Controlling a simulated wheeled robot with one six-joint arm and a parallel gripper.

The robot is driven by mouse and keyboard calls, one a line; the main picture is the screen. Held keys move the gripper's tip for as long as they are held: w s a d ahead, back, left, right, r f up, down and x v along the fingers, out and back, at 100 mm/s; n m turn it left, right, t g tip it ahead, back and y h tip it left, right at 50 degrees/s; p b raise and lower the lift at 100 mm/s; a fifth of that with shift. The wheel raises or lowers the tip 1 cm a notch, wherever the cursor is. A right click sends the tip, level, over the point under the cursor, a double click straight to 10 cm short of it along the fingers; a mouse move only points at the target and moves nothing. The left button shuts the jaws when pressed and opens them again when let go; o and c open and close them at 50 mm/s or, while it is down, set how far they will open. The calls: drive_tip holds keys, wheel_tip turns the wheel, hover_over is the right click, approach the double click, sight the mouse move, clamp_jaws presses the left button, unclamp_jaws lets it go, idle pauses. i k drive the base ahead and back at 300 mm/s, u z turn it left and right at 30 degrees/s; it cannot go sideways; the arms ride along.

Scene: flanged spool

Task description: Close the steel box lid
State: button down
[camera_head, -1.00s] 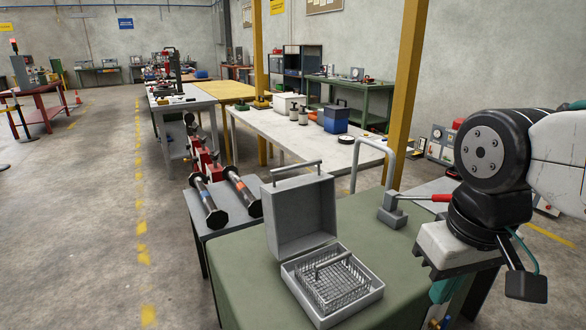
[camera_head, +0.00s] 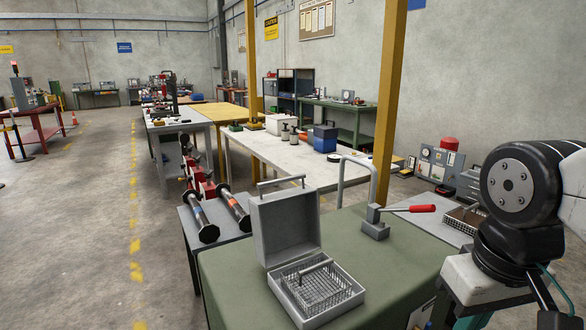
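The steel box (camera_head: 317,304) stands on the green-topped table, with a wire basket (camera_head: 316,286) inside its base. Its lid (camera_head: 287,228) stands upright, swung open at the back, with a bar handle (camera_head: 281,182) along its top edge. My arm shows at the right edge of the picture, with a black and white wrist part to the right of the box and apart from it. The fingertips of my gripper are not clearly visible; its lower end runs off at the bottom right.
A grey clamp with a red lever (camera_head: 408,209) stands on the green tabletop (camera_head: 410,258) behind and right of the box. Two flanged spools (camera_head: 201,217) lie on a grey side table at the left. A yellow post (camera_head: 390,100) rises behind.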

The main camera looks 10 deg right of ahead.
sight(286, 223)
drive_tip(key=u, duration=0.05)
drive_tip(key=i, duration=0.85)
drive_tip(key=u, duration=0.35)
